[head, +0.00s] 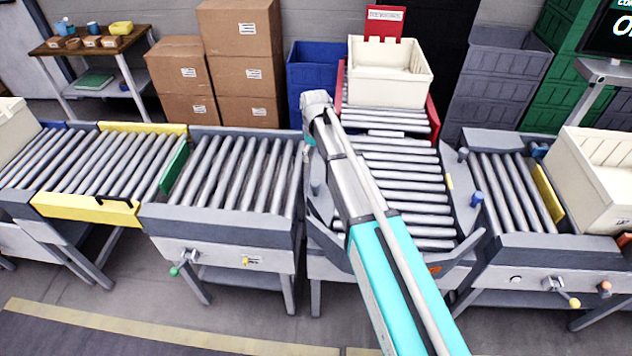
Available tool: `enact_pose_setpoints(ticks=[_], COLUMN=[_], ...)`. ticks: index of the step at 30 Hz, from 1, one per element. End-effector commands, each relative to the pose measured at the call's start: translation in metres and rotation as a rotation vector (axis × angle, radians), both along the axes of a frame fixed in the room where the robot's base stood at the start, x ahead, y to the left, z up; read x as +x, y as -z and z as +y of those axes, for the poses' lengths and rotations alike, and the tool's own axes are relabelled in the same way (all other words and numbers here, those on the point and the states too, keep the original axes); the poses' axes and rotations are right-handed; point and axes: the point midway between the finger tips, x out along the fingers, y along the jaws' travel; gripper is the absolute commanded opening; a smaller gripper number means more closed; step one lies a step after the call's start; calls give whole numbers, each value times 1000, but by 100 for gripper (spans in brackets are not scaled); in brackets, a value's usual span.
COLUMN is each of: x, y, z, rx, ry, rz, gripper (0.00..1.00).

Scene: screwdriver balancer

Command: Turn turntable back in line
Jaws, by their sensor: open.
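The turntable (408,190) stands in the middle between the left and right conveyors. Its rollers lie crosswise in the picture, parallel to those of the red-sided lane behind it, while the left and right conveyors' rollers run front to back. Its grey side plates stand at left and right. A blue knob (477,199) and a grey post (462,155) stand near the right plate. My arm crosses the deck and hides part of it. My gripper (308,153) is small and partly hidden, open at the turntable's left edge; whether it touches anything there I cannot tell.
The left conveyor (235,175) is empty, with a green plate at its left end. The right conveyor (505,185) has a yellow plate and a cream tote (597,180) beyond it. Another cream tote (388,75) stands on the red-sided lane (434,118) behind.

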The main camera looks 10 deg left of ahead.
Motion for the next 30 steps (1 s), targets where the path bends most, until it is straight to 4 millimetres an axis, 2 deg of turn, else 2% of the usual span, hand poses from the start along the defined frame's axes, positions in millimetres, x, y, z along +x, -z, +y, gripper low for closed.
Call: enact_pose_setpoints(ticks=[14,30], x=[0,0], y=[4,41], z=[-1,-2], rx=[0,1], ry=[3,4], rz=[0,-1], gripper=[87,87])
